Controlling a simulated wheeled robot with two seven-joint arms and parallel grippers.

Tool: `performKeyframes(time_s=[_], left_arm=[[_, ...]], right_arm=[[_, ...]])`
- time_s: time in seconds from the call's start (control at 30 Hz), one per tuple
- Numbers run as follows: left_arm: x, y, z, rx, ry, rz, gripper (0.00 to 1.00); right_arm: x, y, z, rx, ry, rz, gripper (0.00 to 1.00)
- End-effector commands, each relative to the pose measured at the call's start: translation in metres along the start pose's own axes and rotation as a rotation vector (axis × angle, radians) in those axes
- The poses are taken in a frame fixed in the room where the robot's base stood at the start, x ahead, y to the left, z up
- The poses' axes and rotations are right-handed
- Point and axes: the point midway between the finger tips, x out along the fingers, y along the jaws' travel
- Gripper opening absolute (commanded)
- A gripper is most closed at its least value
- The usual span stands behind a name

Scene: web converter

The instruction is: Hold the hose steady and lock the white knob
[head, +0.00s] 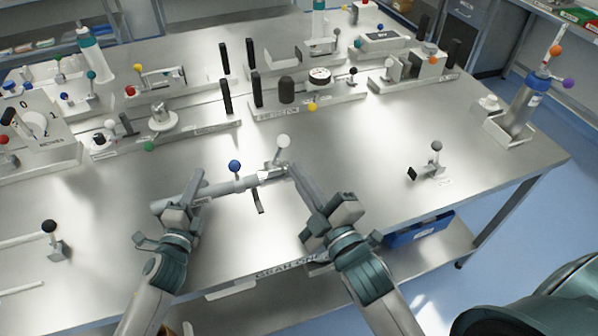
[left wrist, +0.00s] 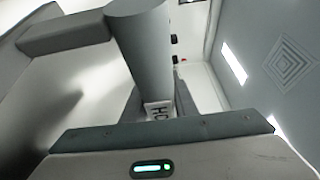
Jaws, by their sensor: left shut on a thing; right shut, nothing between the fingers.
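The hose (head: 228,187) is a grey tube lying across the front middle of the table, with a labelled fitting at its right end. My left gripper (head: 194,188) is shut around the hose near its left part. In the left wrist view the hose (left wrist: 140,42) is a thick grey cylinder, with a partly hidden white label beyond it. The white knob (head: 283,142) stands up on a short stem at the fitting's right end. My right gripper (head: 288,172) is shut and empty, its tips close below the knob beside the fitting. I cannot tell whether they touch it.
A blue knob (head: 235,166) stands just behind the hose and a dark lever (head: 258,203) hangs in front. Fixtures with knobs and black posts (head: 256,89) fill the back. A small grey-knobbed fixture (head: 433,165) stands at right. The table (head: 360,150) is clear between.

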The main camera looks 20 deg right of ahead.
Motion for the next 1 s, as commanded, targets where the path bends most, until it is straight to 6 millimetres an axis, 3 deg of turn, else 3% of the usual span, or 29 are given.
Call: performKeyframes(time_s=[0.03,1.0], left_arm=[[-0.0038,0.0150,0.0006,-0.001,-0.005,0.025,0.00],[-0.0033,0.0072,0.0016,-0.002,-0.006,0.023,0.00]], right_arm=[[0.0000,-0.0010,0.0008,0.000,0.000,0.000,0.00],[0.0010,0.0052,-0.0038,0.000,0.000,0.000,0.00]])
